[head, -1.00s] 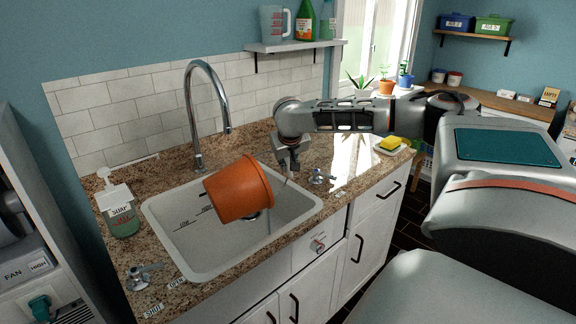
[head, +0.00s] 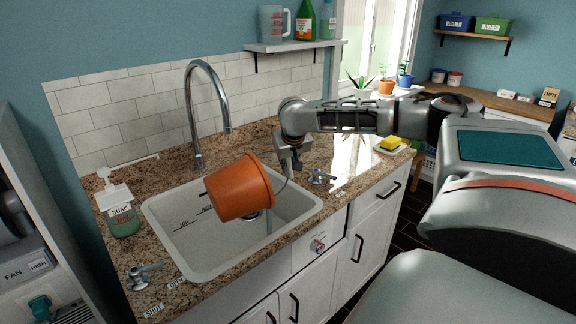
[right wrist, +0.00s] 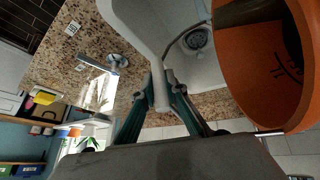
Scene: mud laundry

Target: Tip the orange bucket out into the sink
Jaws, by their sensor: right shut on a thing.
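The orange bucket (head: 236,188) hangs tilted over the sink basin (head: 190,262) in the head view, its mouth turned to the right, toward my right gripper. The right wrist view shows its mouth and inner wall (right wrist: 268,75) close up, with dark marks inside; I cannot tell how much it holds. My right gripper (head: 289,168) is at the basin's right back edge. In the right wrist view its fingers (right wrist: 165,100) are shut on the bucket's handle, whose thin grey wire (right wrist: 180,38) curves to the bucket. The drain (right wrist: 197,38) shows below. My left gripper is out of view.
The faucet (head: 190,110) rises behind the basin, left of the bucket. A soap bottle (head: 120,212) stands at the left. Tap handles (head: 145,275) and (head: 318,177) sit on the granite counter. A yellow sponge (head: 390,143) lies at the right. A shelf (head: 290,46) hangs above.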

